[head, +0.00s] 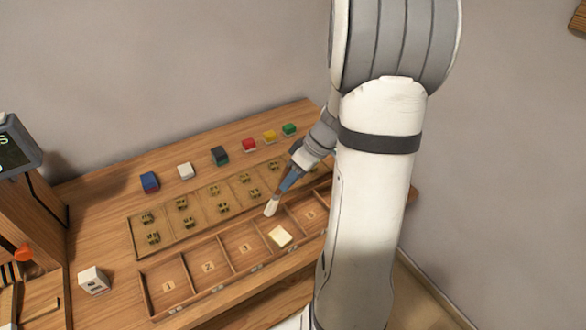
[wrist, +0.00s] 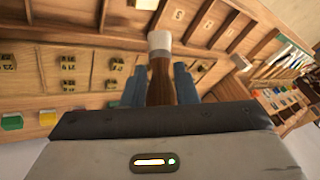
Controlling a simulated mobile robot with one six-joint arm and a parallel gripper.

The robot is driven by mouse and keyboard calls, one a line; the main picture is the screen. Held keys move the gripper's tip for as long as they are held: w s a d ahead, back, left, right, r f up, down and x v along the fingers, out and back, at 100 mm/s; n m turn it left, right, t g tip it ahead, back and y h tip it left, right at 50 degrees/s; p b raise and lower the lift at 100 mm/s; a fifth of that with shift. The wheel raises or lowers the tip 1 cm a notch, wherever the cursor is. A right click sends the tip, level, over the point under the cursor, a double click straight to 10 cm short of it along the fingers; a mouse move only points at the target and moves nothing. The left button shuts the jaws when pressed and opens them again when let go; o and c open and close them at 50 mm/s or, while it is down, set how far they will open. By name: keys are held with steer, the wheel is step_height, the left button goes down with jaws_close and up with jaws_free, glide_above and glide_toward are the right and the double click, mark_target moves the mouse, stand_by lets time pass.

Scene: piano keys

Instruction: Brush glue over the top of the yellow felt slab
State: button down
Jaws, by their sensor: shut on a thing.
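My gripper (head: 287,182) is shut on a brush with a brown handle (wrist: 158,82) and a pale head. The brush head (head: 271,208) points down near the back edge of the compartment tray; whether it touches anything I cannot tell. In the wrist view my blue fingers (wrist: 158,88) flank the handle. The yellow felt slab (head: 269,136) sits in the back row between a red and a green block, well behind the brush. It also shows at the lower left of the wrist view (wrist: 48,117). A cream slab (head: 280,236) lies in a tray compartment.
The numbered wooden tray (head: 166,278) runs along the front of the table. A board with several small brass pieces (head: 148,219) lies behind it. Blue (head: 150,182), white (head: 186,171), dark, red and green (head: 289,130) blocks line the back. A small white box (head: 93,280) stands left.

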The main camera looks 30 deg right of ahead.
step_height(320, 180, up, 2)
steer(key=shift+s, duration=0.1)
stand_by(0.9)
